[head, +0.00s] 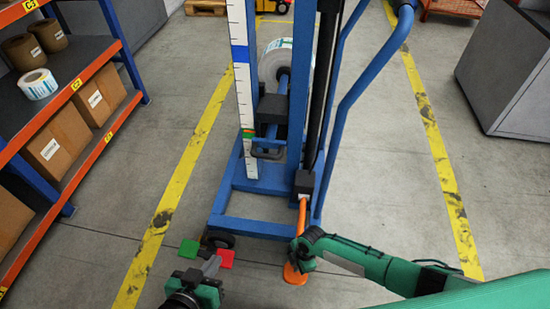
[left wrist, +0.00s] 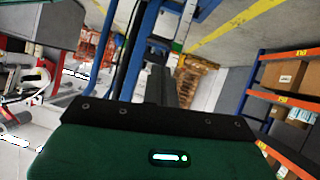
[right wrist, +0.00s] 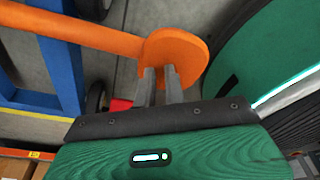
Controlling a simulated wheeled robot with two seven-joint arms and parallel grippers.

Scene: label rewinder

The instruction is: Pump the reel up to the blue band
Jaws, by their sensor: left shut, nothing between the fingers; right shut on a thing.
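A blue stacker (head: 265,178) stands in the head view. It carries a white-and-blue label reel (head: 272,62) behind its mast. A white scale (head: 243,100) runs up the mast, with a blue band (head: 240,54) high on it and a green-and-orange mark (head: 249,134) lower down, level with the black carriage. An orange pump lever (head: 299,225) slopes down to a round pad (head: 295,274). My right gripper (right wrist: 160,86) is shut on the lever's pad, which also shows in the right wrist view (right wrist: 190,50). My left gripper (head: 211,266) is shut and empty, left of the lever.
A green pedal (head: 189,249) and a red pedal (head: 225,258) lie by the stacker's front wheel, close to my left gripper. Shelving (head: 75,85) with boxes and a roll stands left. A grey cabinet (head: 510,70) is at right. Floor between the yellow lines is mostly clear.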

